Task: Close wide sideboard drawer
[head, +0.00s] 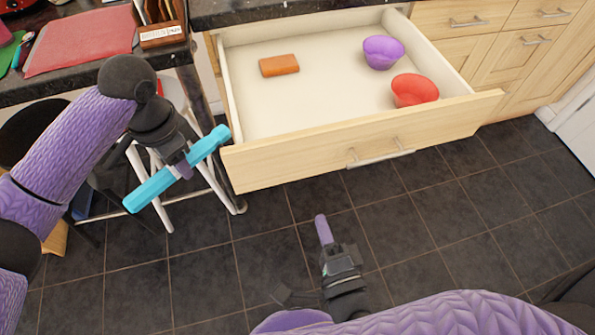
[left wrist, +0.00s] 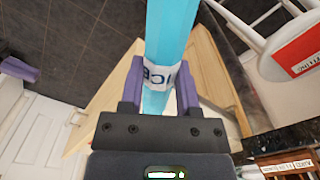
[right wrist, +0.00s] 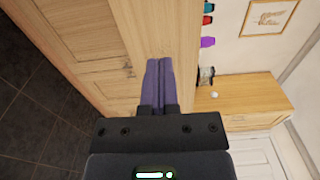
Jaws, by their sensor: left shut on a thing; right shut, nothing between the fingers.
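The wide sideboard drawer (head: 300,162) stands pulled out, with its pale wood front facing me and a metal bar handle (head: 381,158) at the middle of that front. Inside lie an orange block (head: 279,65), a purple bowl (head: 383,52) and a red bowl (head: 414,90). My left gripper (head: 183,165) is shut on a light-blue bar (head: 150,190), left of the drawer front; the bar, with printed letters, also shows in the left wrist view (left wrist: 168,30). My right gripper (head: 323,230) is shut and empty, below and in front of the drawer front, apart from the handle.
A dark granite counter (head: 100,75) with a red board (head: 80,42) and a wooden box (head: 160,33) is at the left. A white-legged stool (head: 205,180) stands under my left arm. Closed cabinets (head: 500,60) line the right. The tiled floor (head: 430,215) before the drawer is clear.

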